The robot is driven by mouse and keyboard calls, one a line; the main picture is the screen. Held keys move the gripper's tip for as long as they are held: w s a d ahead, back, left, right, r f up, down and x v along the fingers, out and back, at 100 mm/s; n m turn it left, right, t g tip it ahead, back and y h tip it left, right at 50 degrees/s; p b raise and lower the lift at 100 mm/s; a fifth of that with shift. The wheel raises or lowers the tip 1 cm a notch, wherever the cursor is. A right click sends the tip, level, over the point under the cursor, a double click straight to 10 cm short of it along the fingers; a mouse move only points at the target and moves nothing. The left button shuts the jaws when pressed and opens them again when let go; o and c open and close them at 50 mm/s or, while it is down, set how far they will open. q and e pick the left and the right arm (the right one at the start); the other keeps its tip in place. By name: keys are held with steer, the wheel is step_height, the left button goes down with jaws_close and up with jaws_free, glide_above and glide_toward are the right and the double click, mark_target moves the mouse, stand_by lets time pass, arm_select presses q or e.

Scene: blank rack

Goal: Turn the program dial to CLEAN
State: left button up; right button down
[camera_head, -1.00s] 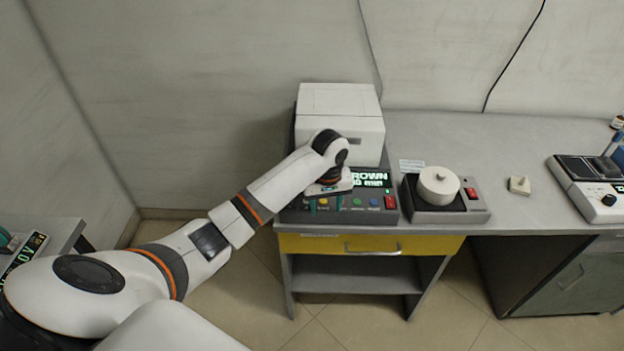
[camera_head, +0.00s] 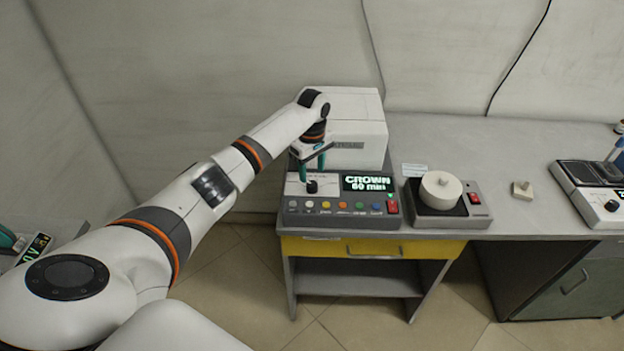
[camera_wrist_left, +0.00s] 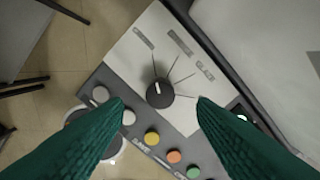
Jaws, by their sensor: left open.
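The program dial (camera_head: 312,187) is a black knob on the light panel of a furnace-like machine (camera_head: 335,212). In the left wrist view the dial (camera_wrist_left: 160,93) has a white pointer line and several printed radial marks around it; the labels are too small to read. The display (camera_head: 368,183) reads "CROWN 60 min". My left gripper (camera_head: 311,172) is open, with green fingers above the dial. In the left wrist view its fingertips (camera_wrist_left: 160,103) are on either side of the dial, apart from it. My right gripper is not in view.
A row of coloured buttons (camera_head: 343,206) runs along the machine's front, with a red switch (camera_head: 392,207) at its right end. A grey device with a round white top (camera_head: 440,187) stands to the right. The bench between it and the far-right device (camera_head: 590,190) is mostly clear.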

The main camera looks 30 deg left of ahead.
mark_target(312, 184)
arm_select(q)
step_height(312, 184, down, 5)
steer(key=shift+f, duration=0.1)
stand_by(0.3)
steer(key=c, duration=1)
